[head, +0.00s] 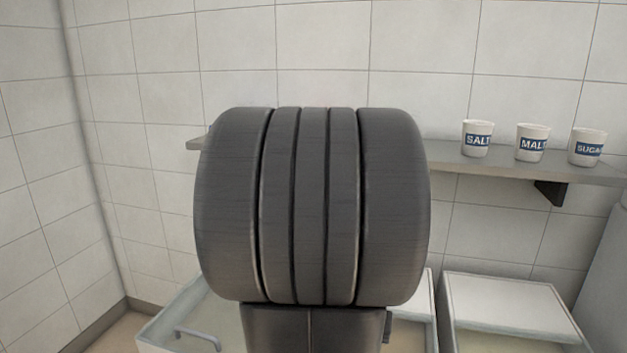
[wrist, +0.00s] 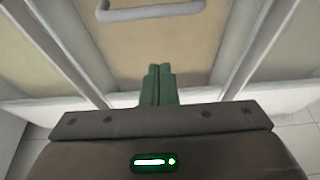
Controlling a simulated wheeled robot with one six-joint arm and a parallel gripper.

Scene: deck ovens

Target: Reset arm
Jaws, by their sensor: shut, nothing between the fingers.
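My gripper (wrist: 158,72) shows in the wrist view as two green fingers pressed together, shut and empty. The fingers point at a beige surface framed by pale edges, with a grey bar handle (wrist: 152,10) beyond the fingertips. I cannot tell how far the fingers are from that surface. In the head view my own dark arm link fills the middle and hides much of the scene, and my gripper does not show there.
A wall shelf (head: 520,167) holds three white cups labelled salt (head: 477,150), malt (head: 532,155) and sugar (head: 588,160). Below stand pale bins, one at the right (head: 510,300) and one at the left with a bar handle (head: 198,338). A tiled wall closes the back.

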